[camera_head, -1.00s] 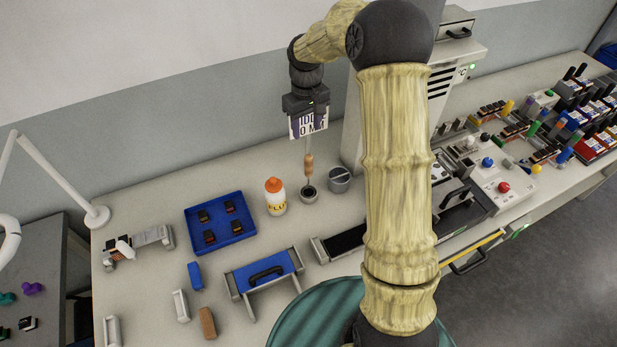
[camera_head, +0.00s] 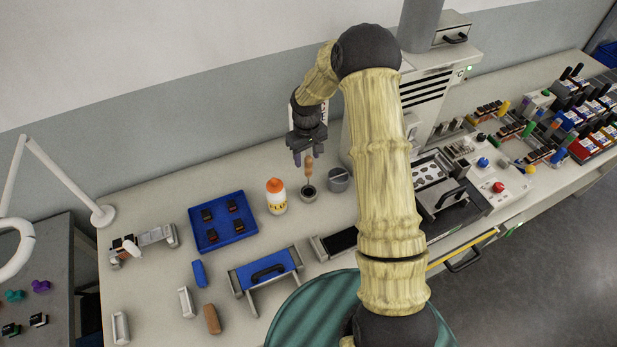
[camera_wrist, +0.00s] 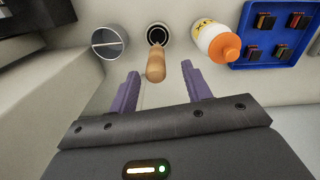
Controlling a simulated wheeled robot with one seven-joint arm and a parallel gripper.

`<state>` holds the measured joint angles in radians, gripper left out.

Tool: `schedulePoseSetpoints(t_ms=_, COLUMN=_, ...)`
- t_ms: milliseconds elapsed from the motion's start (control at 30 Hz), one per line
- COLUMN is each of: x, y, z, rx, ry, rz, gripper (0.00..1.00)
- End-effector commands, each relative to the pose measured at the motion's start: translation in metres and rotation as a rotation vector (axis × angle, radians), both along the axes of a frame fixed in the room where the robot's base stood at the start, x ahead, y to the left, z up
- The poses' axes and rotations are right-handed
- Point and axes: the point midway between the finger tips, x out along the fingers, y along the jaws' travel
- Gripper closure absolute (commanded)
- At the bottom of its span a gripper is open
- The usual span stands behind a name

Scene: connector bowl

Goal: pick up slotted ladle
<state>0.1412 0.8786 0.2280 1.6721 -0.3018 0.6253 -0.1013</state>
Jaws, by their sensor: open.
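A wooden-handled tool, seemingly the slotted ladle (camera_head: 309,167), stands in a small dark-mouthed cup (camera_head: 308,193) on the bench. In the wrist view its wooden handle (camera_wrist: 155,67) rises from the cup (camera_wrist: 158,35) toward the camera; no slotted head can be made out. My gripper (camera_head: 304,160) is open and empty, pointing down at the handle's upper end. In the wrist view my purple fingers (camera_wrist: 160,78) are spread, with the handle between and just beyond their tips. Contact with the handle cannot be seen.
A grey round container (camera_head: 339,179) stands right of the cup. A white bottle with an orange cap (camera_head: 276,196) stands to its left, then a blue tray (camera_head: 222,222) of small parts. A tall light cabinet (camera_head: 437,85) rises behind my arm.

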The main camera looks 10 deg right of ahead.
Motion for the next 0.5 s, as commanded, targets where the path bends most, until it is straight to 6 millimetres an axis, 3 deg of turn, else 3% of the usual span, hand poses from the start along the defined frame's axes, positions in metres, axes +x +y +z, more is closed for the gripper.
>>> schedulePoseSetpoints(t_ms=167, x=0.0, y=-0.001, z=-0.004, rx=-0.001, ry=0.002, rz=0.0, gripper=0.51)
schedulePoseSetpoints(t_ms=500, x=0.002, y=-0.005, z=-0.04, rx=0.0, ry=0.002, rz=0.0, gripper=0.51)
